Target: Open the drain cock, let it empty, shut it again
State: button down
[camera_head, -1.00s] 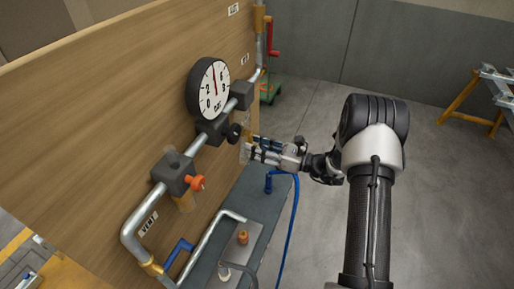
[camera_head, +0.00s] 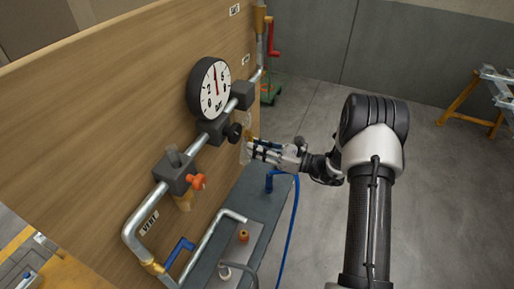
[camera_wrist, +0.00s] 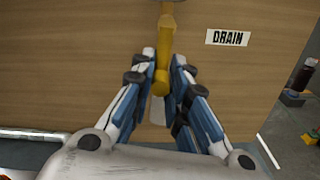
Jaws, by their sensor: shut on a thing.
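The drain cock is a yellow-brass piece (camera_wrist: 165,42) hanging down in the middle of the wrist view, beside a white DRAIN label (camera_wrist: 228,37) on the wooden board. My gripper (camera_wrist: 164,72) has its blue-and-white fingers on either side of the lower end of the brass piece and is shut on it. In the head view my gripper (camera_head: 252,148) reaches in from the right, just below the pipe. A small part of the brass (camera_head: 249,133) shows above the fingers there. I cannot tell whether the cock is open, and I see no clear flow.
A round gauge (camera_head: 209,90) is on the pipe run, with a black knob (camera_head: 234,132) close to my fingers. An orange knob (camera_head: 196,182) is lower left. A blue hose (camera_head: 290,230) hangs by the grey bench (camera_head: 262,200). Open floor lies to the right.

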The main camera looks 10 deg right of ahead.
jog(key=shift+d+m, duration=0.1)
jog(key=shift+m, duration=0.2)
jog(key=s+a+r+m+p, duration=0.3)
jog(key=m+p, duration=0.9)
jog(key=m, duration=0.5)
jog(key=shift+s+r+p, duration=0.3)
jog(key=shift+s+r, duration=0.15)
jog(key=shift+r, duration=0.35)
jog(key=shift+m, duration=0.3)
jog(key=c, duration=1.8)
grip_release()
jog(key=shift+d, duration=0.1)
jog(key=shift+o, duration=1.2)
jog(key=shift+r, duration=0.15)
jog(key=shift+w, duration=0.1)
jog(key=shift+d, duration=0.1)
